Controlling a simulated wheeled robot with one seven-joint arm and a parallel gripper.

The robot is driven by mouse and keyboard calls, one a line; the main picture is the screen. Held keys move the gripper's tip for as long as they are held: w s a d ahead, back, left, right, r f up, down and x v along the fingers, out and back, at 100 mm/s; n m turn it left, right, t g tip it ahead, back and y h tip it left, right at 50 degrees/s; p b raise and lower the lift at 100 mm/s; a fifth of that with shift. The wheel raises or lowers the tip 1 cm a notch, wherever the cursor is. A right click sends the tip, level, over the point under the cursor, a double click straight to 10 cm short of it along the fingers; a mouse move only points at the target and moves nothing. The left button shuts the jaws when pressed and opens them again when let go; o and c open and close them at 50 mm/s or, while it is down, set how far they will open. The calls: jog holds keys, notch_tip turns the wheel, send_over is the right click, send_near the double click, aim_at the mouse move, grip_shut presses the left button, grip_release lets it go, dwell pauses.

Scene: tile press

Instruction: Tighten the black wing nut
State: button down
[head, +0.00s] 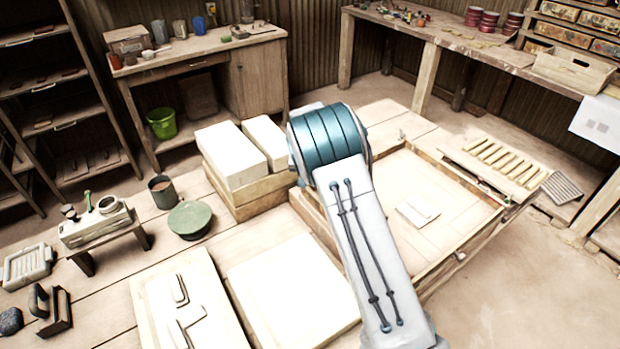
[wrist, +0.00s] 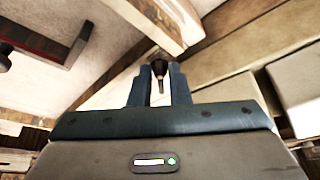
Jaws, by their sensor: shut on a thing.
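In the wrist view my gripper (wrist: 158,72) points at a wooden frame corner, its two dark fingers close together. Between the fingertips is a small dark piece with a thin pin, which I take to be the black wing nut (wrist: 159,67). The fingers are shut on it, and they hide part of its shape. A wooden beam (wrist: 140,12) runs just beyond it. In the head view my arm covers the gripper and the nut; the wooden press bed (head: 468,222) shows behind and right of the arm.
Pale blocks (head: 232,157) stand left of my arm, and flat slabs (head: 292,290) lie in front. A pale tile (head: 417,209) lies on the bed. In the wrist view a dark bar with a knob (wrist: 45,48) is at upper left.

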jog(key=m, duration=0.2)
jog(key=m+h+b, duration=0.2)
jog(key=m, duration=0.1)
jog(key=shift+w+a+m+g, duration=0.1)
jog(key=shift+a+m+g, duration=0.2)
jog(key=shift+g, duration=0.1)
jog(key=shift+w+m+g+h+b, duration=0.1)
jog(key=shift+m+g+h+b, duration=0.25)
jog(key=shift+m, duration=0.75)
jog(key=shift+m+g+h+b, duration=0.25)
jog(key=shift+m+h, duration=0.1)
jog(key=shift+m, duration=0.75)
jog(key=shift+a, duration=0.1)
jog(key=c, duration=1.4)
grip_release()
jog(key=shift+o, duration=0.2)
jog(key=b+v, duration=0.1)
jog(key=v, duration=1.3)
jog(key=shift+b, duration=0.35)
